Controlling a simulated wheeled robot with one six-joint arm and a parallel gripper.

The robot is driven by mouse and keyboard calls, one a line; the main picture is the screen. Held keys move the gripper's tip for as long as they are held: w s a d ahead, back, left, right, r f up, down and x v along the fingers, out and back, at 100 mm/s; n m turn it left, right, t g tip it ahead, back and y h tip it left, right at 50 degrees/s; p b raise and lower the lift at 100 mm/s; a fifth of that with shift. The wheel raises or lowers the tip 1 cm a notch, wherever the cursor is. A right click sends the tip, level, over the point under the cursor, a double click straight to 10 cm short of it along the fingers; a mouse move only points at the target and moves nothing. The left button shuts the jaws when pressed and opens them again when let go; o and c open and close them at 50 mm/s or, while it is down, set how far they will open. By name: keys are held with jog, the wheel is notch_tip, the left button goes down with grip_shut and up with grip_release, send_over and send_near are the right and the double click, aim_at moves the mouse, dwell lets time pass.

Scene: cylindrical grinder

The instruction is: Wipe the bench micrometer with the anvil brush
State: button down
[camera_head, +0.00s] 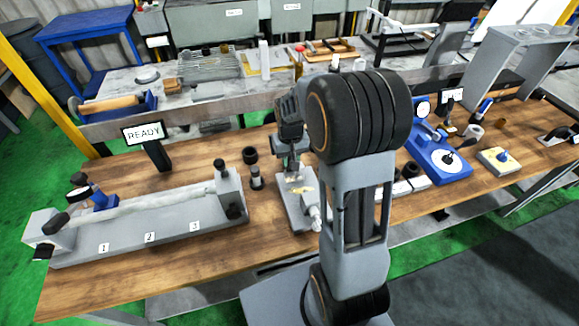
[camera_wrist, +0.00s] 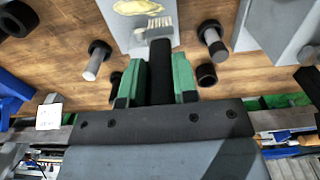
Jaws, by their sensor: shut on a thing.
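The bench micrometer (camera_head: 290,212) stands on the wooden bench left of my arm, a grey base with yellowish smears. In the wrist view its grey plate (camera_wrist: 122,32) shows at the top edge with a yellow smear (camera_wrist: 140,6). My gripper (camera_wrist: 158,75) has green fingers shut on the black handle of the anvil brush (camera_wrist: 160,52). The brush's pale bristles (camera_wrist: 160,22) show over the plate, close to the smear; I cannot tell if they touch. In the head view my gripper (camera_head: 290,150) is above the micrometer, partly hidden by my arm.
A grey fixture (camera_head: 150,225) numbered 1 to 3 lies left, with a READY sign (camera_head: 144,133) behind. Black-and-grey cylindrical pieces (camera_head: 256,178) stand close left of the micrometer. A blue device (camera_head: 440,155) stands right.

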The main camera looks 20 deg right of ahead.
aim_at(291, 174)
jog(key=shift+a+f, duration=0.2)
jog(key=shift+s+d+f+b, duration=0.1)
jog(key=shift+d+f+b, duration=0.15)
jog(key=shift+f+b, duration=0.6)
notch_tip(291, 174, down, 6)
jog(key=b, duration=0.3)
jog(key=shift+r+b, duration=0.25)
jog(key=shift+b, duration=0.15)
jog(key=shift+d+f, duration=0.15)
jog(key=shift+d, duration=0.35)
jog(key=shift+s+d, duration=0.55)
jog(key=shift+d, duration=3.4)
jog(key=shift+w+a, duration=0.2)
jog(key=shift+a, duration=1.35)
jog(key=shift+w+a, duration=0.2)
jog(key=shift+a, duration=1.3)
jog(key=shift+w+a, duration=0.2)
jog(key=shift+a, duration=1.35)
jog(key=shift+d+r+p, duration=0.1)
jog(key=shift+r+p, duration=2.75)
jog(key=shift+r, duration=1.15)
